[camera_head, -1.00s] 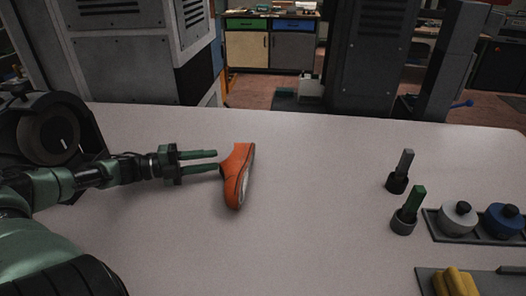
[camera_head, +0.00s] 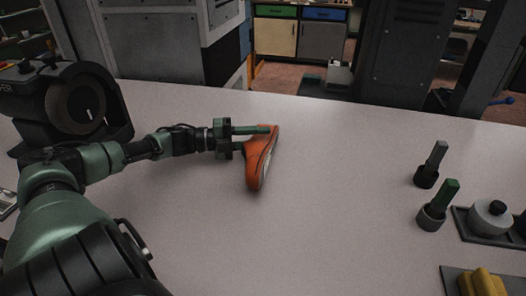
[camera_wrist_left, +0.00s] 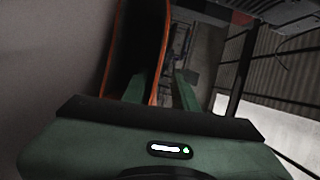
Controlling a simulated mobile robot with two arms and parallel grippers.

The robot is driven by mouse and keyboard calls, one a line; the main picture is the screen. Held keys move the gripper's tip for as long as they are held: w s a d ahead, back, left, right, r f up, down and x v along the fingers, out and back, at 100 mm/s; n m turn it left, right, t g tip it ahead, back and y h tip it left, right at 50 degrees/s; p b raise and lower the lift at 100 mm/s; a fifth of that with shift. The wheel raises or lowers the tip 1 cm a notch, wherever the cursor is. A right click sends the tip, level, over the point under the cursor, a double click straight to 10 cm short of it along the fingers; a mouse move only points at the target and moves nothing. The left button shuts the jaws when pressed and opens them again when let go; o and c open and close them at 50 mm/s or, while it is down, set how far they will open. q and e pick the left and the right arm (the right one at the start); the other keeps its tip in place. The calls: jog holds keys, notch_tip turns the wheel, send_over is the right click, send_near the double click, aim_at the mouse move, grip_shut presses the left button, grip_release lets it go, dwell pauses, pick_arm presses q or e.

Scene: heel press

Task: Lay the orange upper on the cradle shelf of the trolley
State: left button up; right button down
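The orange upper (camera_head: 259,172), shoe-shaped with a pale edge, is on the table, its toe toward me. My left gripper (camera_head: 257,140) reaches it from the left at the far, heel end. One green finger lies across the top of the heel; the other is partly hidden by the upper. In the left wrist view the orange rim of the upper (camera_wrist_left: 112,58) surrounds a dark opening. There one finger lies inside the opening and the other outside, with a wall between the fingers (camera_wrist_left: 165,80) and gaps visible. The trolley, cradle shelf and right gripper are not in view.
A dark round machine (camera_head: 78,105) stands at the left behind my left arm. Two upright tools in holders (camera_head: 432,216) and a tray with a white knobbed pot (camera_head: 490,219) are at the right. A yellow object (camera_head: 482,284) lies front right. The table's middle is clear.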

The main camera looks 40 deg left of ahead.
pick_arm(q)
grip_shut()
dwell(1.4)
